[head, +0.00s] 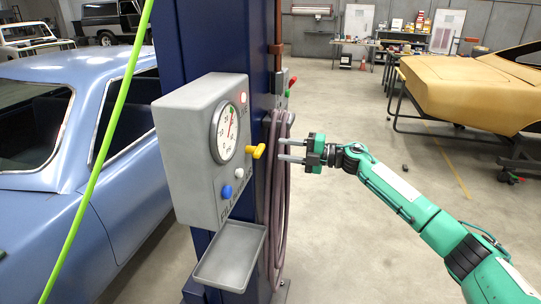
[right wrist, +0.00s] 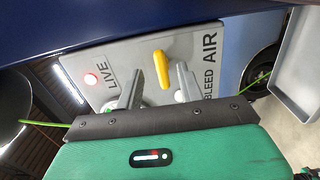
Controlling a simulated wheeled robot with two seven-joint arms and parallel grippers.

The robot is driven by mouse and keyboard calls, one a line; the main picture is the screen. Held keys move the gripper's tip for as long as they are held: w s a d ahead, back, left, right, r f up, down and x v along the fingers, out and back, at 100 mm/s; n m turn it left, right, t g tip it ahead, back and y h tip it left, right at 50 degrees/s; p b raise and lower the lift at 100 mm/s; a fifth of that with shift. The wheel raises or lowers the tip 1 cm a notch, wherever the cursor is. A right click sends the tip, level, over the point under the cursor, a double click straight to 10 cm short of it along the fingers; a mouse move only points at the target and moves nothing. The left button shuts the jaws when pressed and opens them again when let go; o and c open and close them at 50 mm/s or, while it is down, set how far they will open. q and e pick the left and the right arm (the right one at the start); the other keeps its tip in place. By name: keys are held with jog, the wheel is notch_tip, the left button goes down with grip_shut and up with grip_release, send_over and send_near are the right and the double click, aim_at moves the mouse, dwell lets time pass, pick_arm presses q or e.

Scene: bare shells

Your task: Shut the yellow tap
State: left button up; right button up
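The yellow tap (head: 257,151) sticks out from the side of a grey air panel box (head: 180,130) on a blue pillar. It also shows in the right wrist view (right wrist: 161,70) as a short lever on the panel face. My right gripper (head: 281,150) is just right of the tap in the head view, with its two fingers apart and pointing at it. In the right wrist view the open fingers (right wrist: 156,78) stand either side of the tap's line, and the tap looks to be beyond or between their tips; contact cannot be told. My left gripper is not in view.
The box carries a dial gauge (head: 228,132), a lit red lamp (head: 243,98), a blue knob (head: 227,191) and a white knob (head: 239,172). A grey tray (head: 230,258) juts out below. Coiled hose (head: 279,200) hangs behind.

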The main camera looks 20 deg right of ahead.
jog(key=b+v, duration=0.2)
jog(key=v, duration=0.4)
dwell(0.3)
